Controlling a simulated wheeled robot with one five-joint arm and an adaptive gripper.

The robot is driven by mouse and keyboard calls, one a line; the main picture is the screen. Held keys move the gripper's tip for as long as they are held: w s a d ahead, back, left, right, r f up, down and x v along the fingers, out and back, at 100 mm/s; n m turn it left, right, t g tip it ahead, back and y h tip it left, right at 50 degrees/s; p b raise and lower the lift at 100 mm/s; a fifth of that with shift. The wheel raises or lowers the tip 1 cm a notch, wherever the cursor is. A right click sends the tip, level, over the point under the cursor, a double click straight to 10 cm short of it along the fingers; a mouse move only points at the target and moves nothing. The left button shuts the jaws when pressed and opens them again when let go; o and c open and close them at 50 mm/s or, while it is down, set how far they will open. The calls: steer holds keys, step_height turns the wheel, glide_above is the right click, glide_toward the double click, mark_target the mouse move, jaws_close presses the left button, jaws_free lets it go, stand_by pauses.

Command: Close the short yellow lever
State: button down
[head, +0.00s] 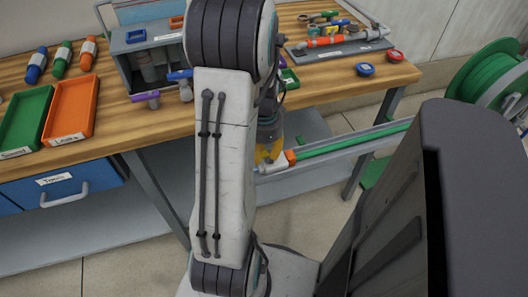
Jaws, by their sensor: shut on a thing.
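My gripper (267,138) points down just right of my arm link, partly hidden by it, below the bench's front edge. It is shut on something. A yellow piece (268,152) shows at its fingertips, beside an orange collar (291,158) on the end of a long green and white bar. I cannot tell whether this piece is the short yellow lever. The grey valve box (124,45) on the bench has a purple lever (147,97) and a blue lever (180,75) at its front. My arm hides the area right of it.
The wooden bench (120,125) carries a green tray (25,118), an orange tray (71,108), several small bottles and a dark tool mat (340,50). A blue drawer (65,185) is below. A green hose reel (490,75) stands at right. Bare floor (320,225) shows right of my arm.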

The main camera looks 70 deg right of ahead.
steer(key=shift+a+n, duration=0.1)
steer(key=shift+n, duration=0.3)
steer(key=n, duration=0.3)
steer(key=shift+s+a+n, duration=0.1)
steer(key=shift+s+n, duration=0.25)
steer(key=shift+n, duration=0.05)
steer(key=n, duration=0.4)
steer(key=shift+s+n+b, duration=0.3)
steer(key=shift+s+b, duration=0.05)
steer(key=shift+s, duration=0.05)
steer(key=n, duration=0.4)
steer(key=shift+s+f, duration=0.1)
steer(key=shift+s, duration=0.25)
steer(key=n, duration=0.4)
steer(key=shift+s+d+n, duration=0.25)
steer(key=shift+d+n, duration=0.05)
steer(key=c, duration=0.9)
jaws_free()
steer(key=shift+d, duration=0.1)
